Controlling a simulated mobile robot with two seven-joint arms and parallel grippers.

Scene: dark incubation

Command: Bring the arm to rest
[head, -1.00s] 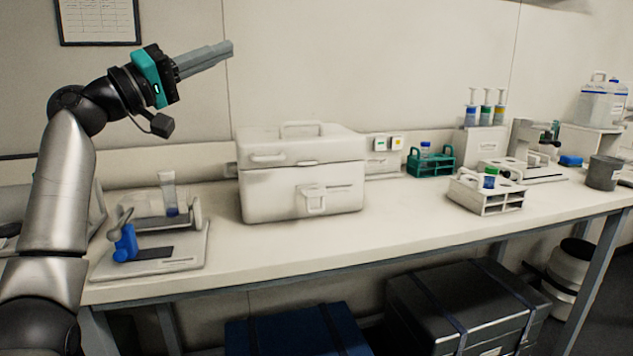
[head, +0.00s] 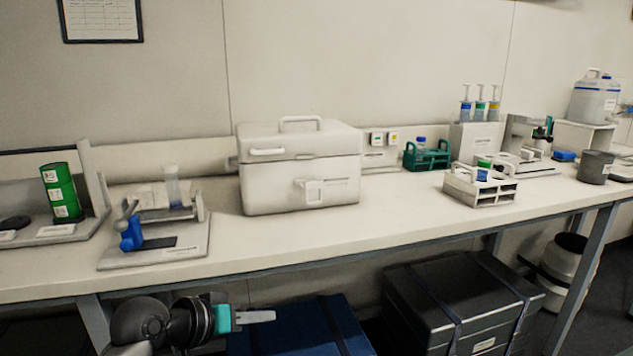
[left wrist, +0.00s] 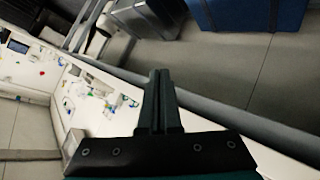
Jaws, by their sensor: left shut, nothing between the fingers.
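My left gripper (head: 255,317) is low in the head view, below the bench's front edge and in front of the blue case under the bench. It points to the right. Its fingers are together with nothing between them. In the left wrist view the shut fingers (left wrist: 158,100) show at the middle, with floor and bench edge beyond them. My right gripper is in neither view.
The white bench (head: 350,222) carries a closed white box (head: 300,185), a white tube rack (head: 482,188), a teal rack (head: 427,157) and a clamp stand with a blue part (head: 131,236). A blue case (head: 290,335) and a black case (head: 465,305) stand underneath.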

